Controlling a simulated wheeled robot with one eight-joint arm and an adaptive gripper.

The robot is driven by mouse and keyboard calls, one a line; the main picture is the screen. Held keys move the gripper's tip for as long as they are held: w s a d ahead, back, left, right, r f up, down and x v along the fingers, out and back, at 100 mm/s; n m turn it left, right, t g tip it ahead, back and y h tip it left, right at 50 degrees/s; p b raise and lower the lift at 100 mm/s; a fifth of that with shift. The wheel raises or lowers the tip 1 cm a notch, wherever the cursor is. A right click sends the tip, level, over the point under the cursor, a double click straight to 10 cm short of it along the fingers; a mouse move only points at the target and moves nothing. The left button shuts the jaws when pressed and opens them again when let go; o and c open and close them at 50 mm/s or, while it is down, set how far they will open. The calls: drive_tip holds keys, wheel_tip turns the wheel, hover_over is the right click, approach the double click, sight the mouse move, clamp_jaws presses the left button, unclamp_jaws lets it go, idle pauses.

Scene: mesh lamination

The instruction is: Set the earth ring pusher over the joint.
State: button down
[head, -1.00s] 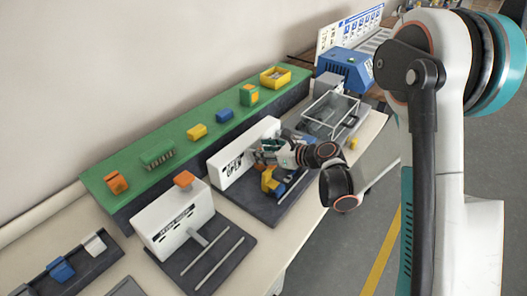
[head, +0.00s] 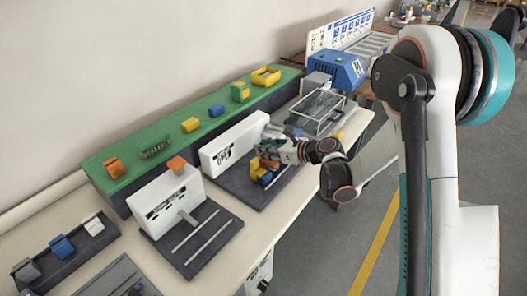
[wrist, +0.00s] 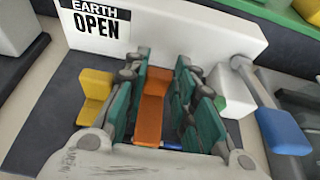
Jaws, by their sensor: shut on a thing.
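A white station (head: 237,143) has a sign reading EARTH OPEN, which also shows in the wrist view (wrist: 95,22). My gripper (head: 266,150) is low in front of it. In the wrist view, my gripper (wrist: 157,95) is shut on an orange block (wrist: 150,108), upright between the green-padded fingers. A yellow piece (wrist: 96,90) stands just left of the fingers, and it also shows below the gripper in the head view (head: 257,173). I cannot tell whether the orange block touches it. The joint itself cannot be made out; the fingers hide the area beneath.
A blue-ended lever (wrist: 283,130) is right of the fingers. A green shelf (head: 135,148) with several coloured blocks runs behind. A second white station (head: 168,200) stands to the left, and a glass-sided tray (head: 318,112) to the right. The table's front edge is close.

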drive_tip(key=shift+s+f, duration=0.1)
drive_tip(key=c, duration=1.3)
unclamp_jaws()
drive_tip(key=shift+d, duration=0.15)
drive_tip(key=v, duration=1.2)
